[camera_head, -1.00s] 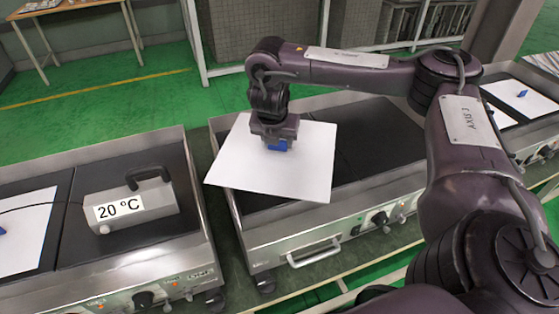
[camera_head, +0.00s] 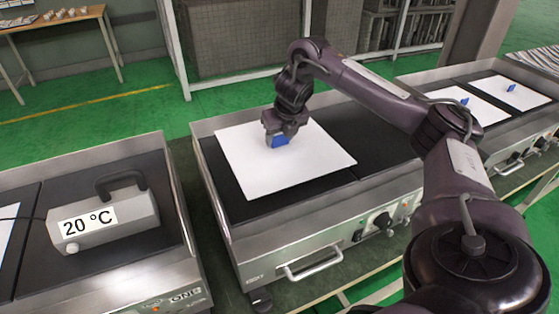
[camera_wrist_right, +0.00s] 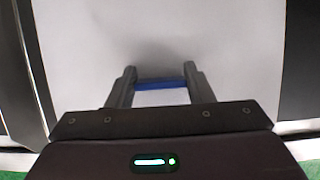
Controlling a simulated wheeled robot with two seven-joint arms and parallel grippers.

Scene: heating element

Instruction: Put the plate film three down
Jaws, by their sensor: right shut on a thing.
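A white plate film (camera_head: 270,172) with a blue handle (camera_head: 279,141) is over the left part of the middle griddle (camera_head: 375,146), nearly level with its dark surface. I cannot tell whether it touches the surface. My right gripper (camera_head: 278,138) is shut on the blue handle from above. In the right wrist view the gripper (camera_wrist_right: 160,80) has its two fingers at the ends of the blue handle (camera_wrist_right: 160,85), and the white film (camera_wrist_right: 230,60) fills most of the picture. My left gripper is not in view.
A grey device reading 20 °C (camera_head: 104,219) stands on the left griddle (camera_head: 120,265). Two more white films with blue handles (camera_head: 470,107) (camera_head: 522,92) lie on the right griddle. The middle griddle's right half is bare. A wooden table (camera_head: 60,25) stands far left.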

